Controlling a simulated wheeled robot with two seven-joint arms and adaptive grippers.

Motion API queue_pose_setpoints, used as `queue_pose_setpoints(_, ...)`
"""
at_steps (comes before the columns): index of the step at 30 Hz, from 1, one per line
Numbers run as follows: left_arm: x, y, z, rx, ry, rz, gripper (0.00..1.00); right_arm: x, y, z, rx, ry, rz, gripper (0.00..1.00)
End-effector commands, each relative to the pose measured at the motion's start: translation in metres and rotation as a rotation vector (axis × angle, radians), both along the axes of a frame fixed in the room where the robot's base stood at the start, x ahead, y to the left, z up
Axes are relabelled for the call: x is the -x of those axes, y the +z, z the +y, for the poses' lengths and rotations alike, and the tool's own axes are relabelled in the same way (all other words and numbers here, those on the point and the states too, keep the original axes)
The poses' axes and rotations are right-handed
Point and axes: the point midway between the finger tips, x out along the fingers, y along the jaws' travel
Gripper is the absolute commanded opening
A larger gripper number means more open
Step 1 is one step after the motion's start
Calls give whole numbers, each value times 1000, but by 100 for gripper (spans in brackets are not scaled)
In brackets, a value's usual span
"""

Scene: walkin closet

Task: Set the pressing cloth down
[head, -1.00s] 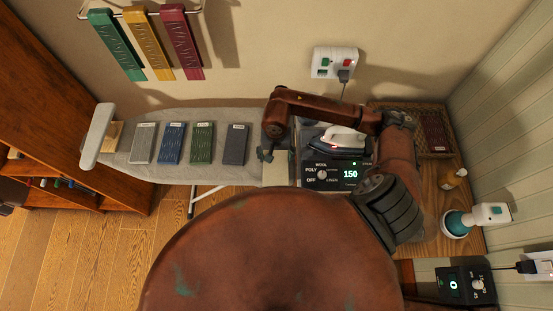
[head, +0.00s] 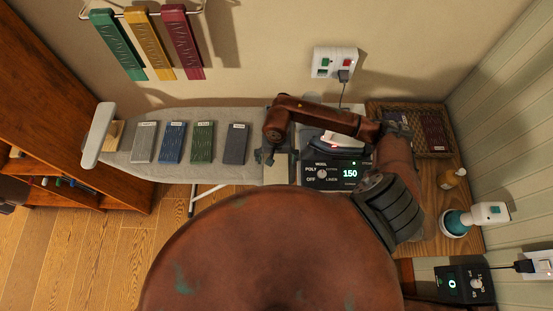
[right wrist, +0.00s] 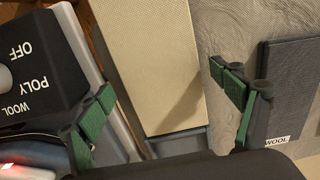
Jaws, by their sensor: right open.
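A beige rectangular piece, apparently the pressing cloth (head: 276,174), lies flat at the right end of the grey ironing board (head: 255,143), beside the iron station (head: 334,176). In the right wrist view the beige piece (right wrist: 150,65) lies between the spread fingers, with a grey edge showing under its near end. My right gripper (head: 272,155) is over its far end in the head view. The right wrist view shows the gripper (right wrist: 165,115) open, its green-padded fingers apart from the piece on both sides. My left gripper is not in view.
Several labelled swatches lie along the board; the dark grey wool one (head: 235,144) is nearest. The iron (head: 343,139) rests on its station, showing 150, partly hidden by my right arm. A wicker tray (head: 436,105) and teal-white device (head: 458,222) stand at right.

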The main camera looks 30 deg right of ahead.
Motion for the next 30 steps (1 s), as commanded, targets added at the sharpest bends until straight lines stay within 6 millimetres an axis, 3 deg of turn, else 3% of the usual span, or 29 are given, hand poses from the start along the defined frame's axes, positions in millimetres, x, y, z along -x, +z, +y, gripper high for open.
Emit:
queue_pose_setpoints(11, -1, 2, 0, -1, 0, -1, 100, -2, 12, 0, 1, 1, -4, 86)
queue_pose_setpoints(24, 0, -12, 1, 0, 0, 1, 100, -1, 98, 0, 2, 0, -5, 86)
queue_pose_setpoints(30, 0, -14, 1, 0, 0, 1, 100, -1, 119, 0, 0, 0, -2, 86)
